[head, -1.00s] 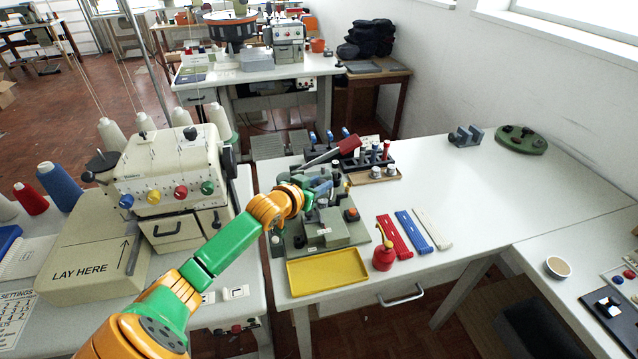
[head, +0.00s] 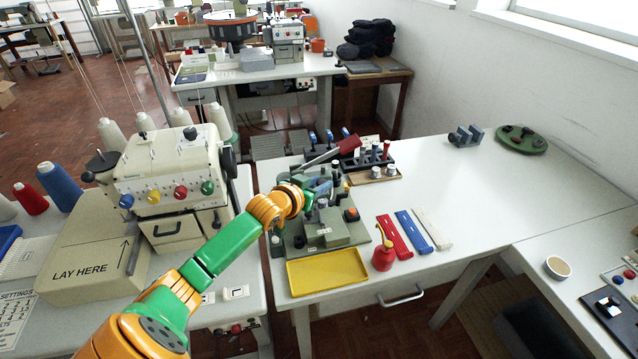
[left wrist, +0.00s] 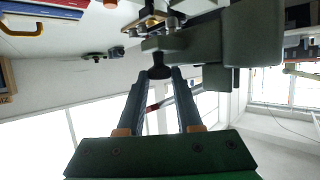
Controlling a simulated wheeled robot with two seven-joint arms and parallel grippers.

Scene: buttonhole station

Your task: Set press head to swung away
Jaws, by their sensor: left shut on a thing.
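The green press (head: 335,232) stands at the left end of the white table, behind a yellow tray (head: 328,272). Its press head (left wrist: 215,45) shows in the left wrist view as a green block, with a dark round knob (left wrist: 159,72) below it. My left gripper (head: 318,190) reaches the press from the left and hides part of it in the head view. In the left wrist view its two grey fingers (left wrist: 160,82) are closed on the dark knob. A lever with a red grip (head: 348,145) slants up to the right behind the gripper. My right gripper is not in view.
A red oil can (head: 383,257) stands right of the yellow tray, beside red, blue and white strips (head: 411,232). A dark rack (head: 372,158) with several tools is behind the press. A sewing machine (head: 170,170) stands left. The table's right middle is clear.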

